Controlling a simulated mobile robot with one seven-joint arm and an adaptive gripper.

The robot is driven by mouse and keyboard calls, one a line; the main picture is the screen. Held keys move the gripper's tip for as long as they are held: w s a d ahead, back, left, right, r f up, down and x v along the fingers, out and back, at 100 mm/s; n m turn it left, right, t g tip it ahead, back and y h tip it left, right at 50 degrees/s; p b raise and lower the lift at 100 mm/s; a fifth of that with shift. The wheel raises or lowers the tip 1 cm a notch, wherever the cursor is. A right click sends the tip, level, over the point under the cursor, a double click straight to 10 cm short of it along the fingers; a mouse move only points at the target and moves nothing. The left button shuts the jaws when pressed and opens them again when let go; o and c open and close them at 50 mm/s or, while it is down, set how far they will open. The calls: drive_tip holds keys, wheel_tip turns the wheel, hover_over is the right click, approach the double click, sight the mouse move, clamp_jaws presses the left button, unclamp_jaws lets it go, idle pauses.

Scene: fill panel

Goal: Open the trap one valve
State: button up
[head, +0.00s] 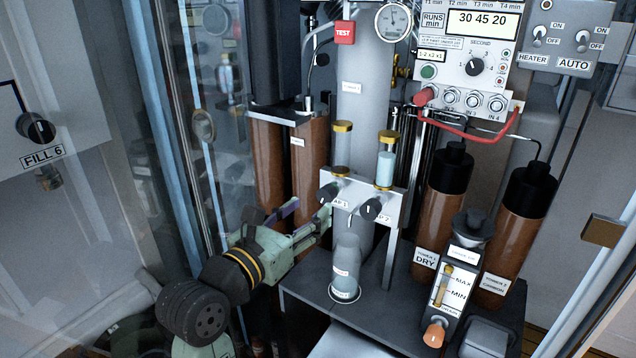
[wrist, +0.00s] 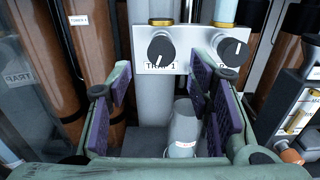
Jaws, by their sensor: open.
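The trap one valve is a round black knob (wrist: 161,48) on a light grey bracket (wrist: 143,38), above its TRAP 1 label. Its white mark points downward, slightly left, in the wrist view. In the head view the knob (head: 327,192) sits on the left of the bracket (head: 390,186). My gripper (head: 306,216) is in front of the bracket, beside and a little below the knob. In the wrist view my gripper (wrist: 163,92) is open and empty, its purple pads spread either side of the knob's line. I see no contact with the knob.
A second black knob, trap two (wrist: 231,48), is close on the right. A clear-topped grey cylinder (head: 345,270) stands below the bracket. Brown columns (head: 268,165) stand behind on the left. A glass panel (head: 190,150) is left of my arm.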

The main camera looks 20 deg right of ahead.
sight(324, 198)
drive_tip(key=x, duration=0.7)
drive_tip(key=shift+d+p, duration=0.2)
drive_tip(key=shift+p, duration=0.2)
clamp_jaws()
drive_tip(key=shift+r+n+p, duration=0.2)
drive_tip(key=shift+n+p, duration=0.5)
drive_tip(key=shift+p, duration=0.55)
drive_tip(key=shift+f, duration=0.15)
unclamp_jaws()
